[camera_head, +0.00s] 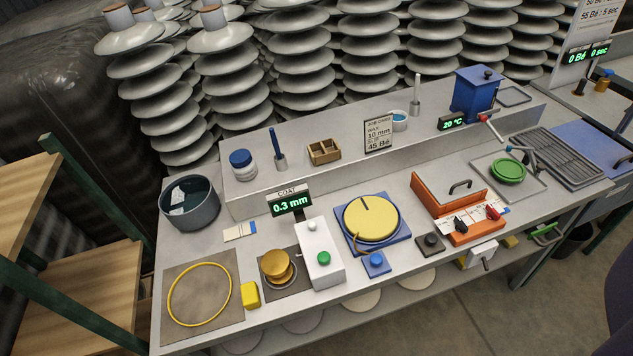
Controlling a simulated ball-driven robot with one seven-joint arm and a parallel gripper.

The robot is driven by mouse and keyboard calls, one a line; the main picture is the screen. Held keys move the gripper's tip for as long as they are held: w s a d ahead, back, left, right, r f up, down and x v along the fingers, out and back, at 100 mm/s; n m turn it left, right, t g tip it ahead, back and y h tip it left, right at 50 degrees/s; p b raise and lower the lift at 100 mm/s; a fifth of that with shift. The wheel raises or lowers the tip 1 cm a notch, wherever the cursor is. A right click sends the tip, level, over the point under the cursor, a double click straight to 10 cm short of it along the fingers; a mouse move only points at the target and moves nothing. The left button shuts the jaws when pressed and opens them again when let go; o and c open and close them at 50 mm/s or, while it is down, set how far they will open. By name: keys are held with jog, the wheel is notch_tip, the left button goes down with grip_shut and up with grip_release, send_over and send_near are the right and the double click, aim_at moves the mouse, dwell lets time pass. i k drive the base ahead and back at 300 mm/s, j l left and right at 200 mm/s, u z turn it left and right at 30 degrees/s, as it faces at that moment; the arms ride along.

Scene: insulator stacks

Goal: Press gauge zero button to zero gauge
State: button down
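The gauge's display (289,201), headed COAT, reads 0.3 mm in green digits. It stands behind a white box (318,268) on the bench. A round green button (324,258) is on the box's top near its front. A small pale knob (311,225) is on the box near its back. No label tells which one is the zero button. A yellow-brown stacked round piece (277,265) sits on a dark plate just left of the box. My gripper is not in view, so its state does not show.
A blue turntable (371,222) with a yellow disc and a blue button (376,260) stand right of the box. A yellow block (250,294) and a yellow ring (199,294) lie left. An orange unit (465,212) is further right. Insulator stacks (222,80) stand behind.

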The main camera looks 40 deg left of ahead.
aim_at(311, 226)
jog(key=i+j, duration=0.25)
jog(key=j, duration=0.15)
jog(key=i+j, duration=0.2)
jog(key=j, duration=0.2)
jog(key=i+j, duration=0.25)
jog(key=j, duration=0.2)
